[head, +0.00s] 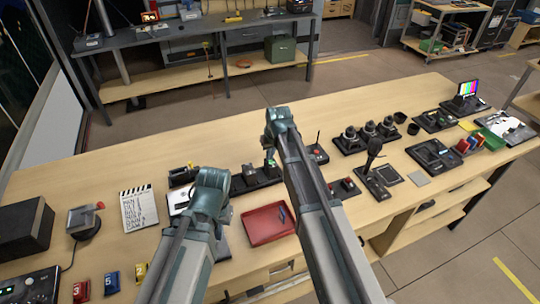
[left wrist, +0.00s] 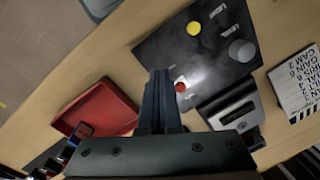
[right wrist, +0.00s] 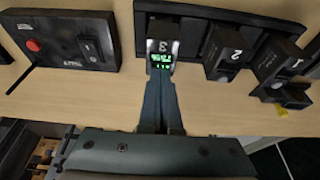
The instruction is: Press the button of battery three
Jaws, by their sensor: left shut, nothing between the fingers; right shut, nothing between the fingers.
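Battery three (right wrist: 163,47), a dark block marked 3 with a lit green display, sits at one end of a black charging rack (right wrist: 195,15) in the right wrist view. Battery two (right wrist: 228,52) and battery one (right wrist: 275,70) sit beside it. My right gripper (right wrist: 158,82) is shut and empty, its tips right at the display end of battery three; I cannot tell whether they touch. In the head view the rack (head: 245,183) is partly hidden by my right arm. My left gripper (left wrist: 159,75) is shut and empty above a black panel (left wrist: 215,70) with yellow and red buttons.
A red tray (head: 268,224) lies between my arms. A black box with a red button (right wrist: 60,38) and an antenna stands beside the rack. A clapperboard (head: 138,207) lies at the left. Several devices crowd the table's right part; the back strip is clear.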

